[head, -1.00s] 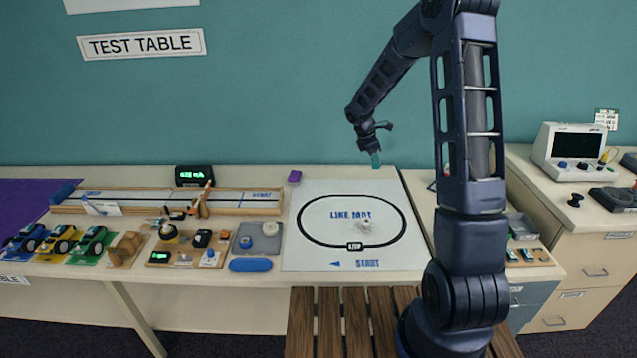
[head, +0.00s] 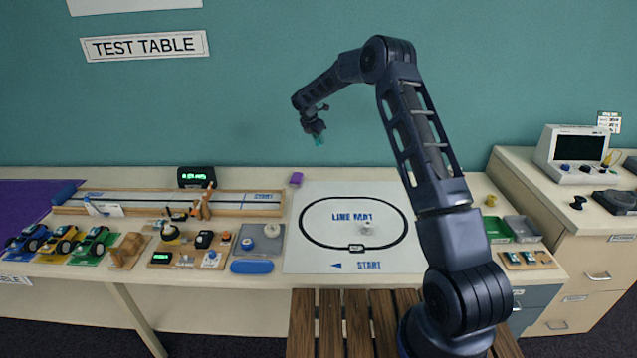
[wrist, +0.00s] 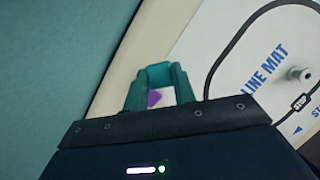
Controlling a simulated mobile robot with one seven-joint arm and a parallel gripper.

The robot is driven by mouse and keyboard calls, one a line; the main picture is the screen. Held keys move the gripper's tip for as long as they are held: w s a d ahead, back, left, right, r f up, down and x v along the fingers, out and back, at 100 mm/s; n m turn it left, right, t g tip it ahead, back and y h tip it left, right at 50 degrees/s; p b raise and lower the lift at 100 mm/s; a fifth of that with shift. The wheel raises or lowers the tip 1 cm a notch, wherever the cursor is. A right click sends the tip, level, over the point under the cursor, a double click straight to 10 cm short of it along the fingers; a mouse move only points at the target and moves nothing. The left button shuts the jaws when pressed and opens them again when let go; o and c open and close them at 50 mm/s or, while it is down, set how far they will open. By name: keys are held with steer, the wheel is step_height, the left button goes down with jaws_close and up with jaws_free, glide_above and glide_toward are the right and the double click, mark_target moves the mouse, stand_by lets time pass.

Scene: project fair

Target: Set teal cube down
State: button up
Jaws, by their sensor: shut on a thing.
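My gripper (head: 317,137) is up in the air in front of the teal wall, above the back of the table and left of the line mat. It is shut on the teal cube (head: 319,141), which shows as a small teal piece below the jaws. In the wrist view the teal cube (wrist: 158,73) sits at the tips of my gripper (wrist: 158,84), clear of the tabletop. The cube's lower faces are hidden.
The white line mat (head: 325,255) carries a pale round part (head: 367,229). A purple block (head: 296,179) lies at its back left corner. Wooden track (head: 240,209), cars and boards fill the left. Green and grey trays (head: 521,229) stand right of my arm.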

step_height(320, 180, down, 20)
steer(key=shift+r, duration=0.15)
stand_by(0.5)
steer(key=o, duration=0.9)
steer(key=shift+o, duration=0.2)
steer(key=v, duration=1.2)
